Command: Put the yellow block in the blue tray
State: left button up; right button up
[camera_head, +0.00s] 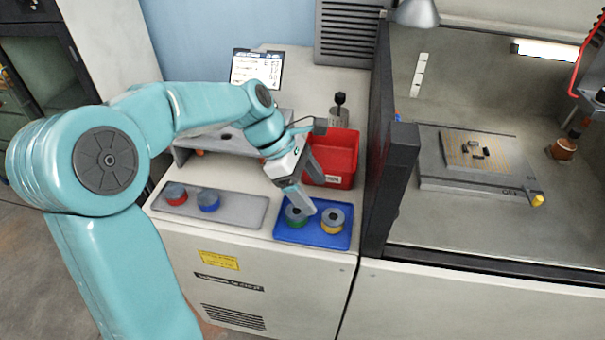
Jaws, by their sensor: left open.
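The blue tray (314,236) lies on the front right of the pale bench top. The yellow block (333,228), a round piece with a grey top, is inside the tray on its right side. A similar green round piece (294,222) is in the tray on the left. My left gripper (309,192) is open just above the back left of the tray, fingers pointing down and right. One finger overlaps the green piece in the picture; I cannot tell if they touch. Nothing shows between the fingers. My right gripper is not in view.
A grey tray (228,214) to the left holds a red (175,194) and a blue piece (208,200). A red bin (343,155) stands behind the gripper. A dark upright post (388,190) borders the blue tray's right side, with an enclosure beyond.

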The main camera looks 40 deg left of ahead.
pick_arm(q)
jog(key=v, duration=0.4)
dwell(0.6)
